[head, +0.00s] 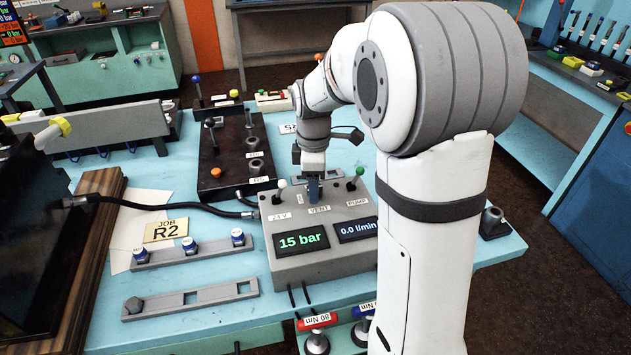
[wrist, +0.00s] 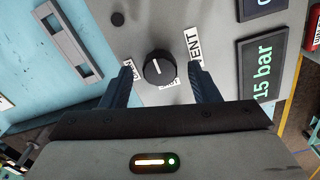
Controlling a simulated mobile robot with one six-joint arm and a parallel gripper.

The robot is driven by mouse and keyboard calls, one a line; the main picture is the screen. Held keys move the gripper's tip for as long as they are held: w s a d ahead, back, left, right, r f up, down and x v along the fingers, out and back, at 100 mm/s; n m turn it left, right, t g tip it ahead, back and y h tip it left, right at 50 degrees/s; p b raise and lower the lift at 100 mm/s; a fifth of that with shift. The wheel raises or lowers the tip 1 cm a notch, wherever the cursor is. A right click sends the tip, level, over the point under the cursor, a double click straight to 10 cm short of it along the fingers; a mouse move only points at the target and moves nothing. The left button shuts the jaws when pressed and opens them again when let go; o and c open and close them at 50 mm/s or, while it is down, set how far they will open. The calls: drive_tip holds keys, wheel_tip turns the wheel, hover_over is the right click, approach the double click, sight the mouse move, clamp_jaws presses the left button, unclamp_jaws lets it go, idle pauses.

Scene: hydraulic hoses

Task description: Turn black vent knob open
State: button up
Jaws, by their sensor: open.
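The black vent knob (wrist: 159,68) sits on the grey control box (head: 325,255). In the wrist view it lies between the two fingers of my open gripper (wrist: 161,72), with a small gap visible on each side. A pale pointer line shows on its face, seemingly toward the partly covered label at its lower edge. A label (wrist: 127,72) is partly hidden by the left finger, and the VENT label (wrist: 193,46) is by the right finger. In the head view my gripper (head: 314,190) is over the box's middle and hides the knob.
The box's displays read 15 bar (head: 301,242) and 0.0 l/min (head: 357,229). A white-topped lever (head: 281,187) and a green-topped lever (head: 356,178) stand close on either side of my gripper. A black hose (head: 165,206) runs to the box's left. A black valve block (head: 232,155) stands behind.

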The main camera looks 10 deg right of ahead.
drive_tip(key=shift+f, duration=0.2)
drive_tip(key=shift+c, duration=0.2)
drive_tip(key=shift+d, duration=0.1)
drive_tip(key=c, duration=0.9)
drive_tip(key=shift+c, duration=0.2)
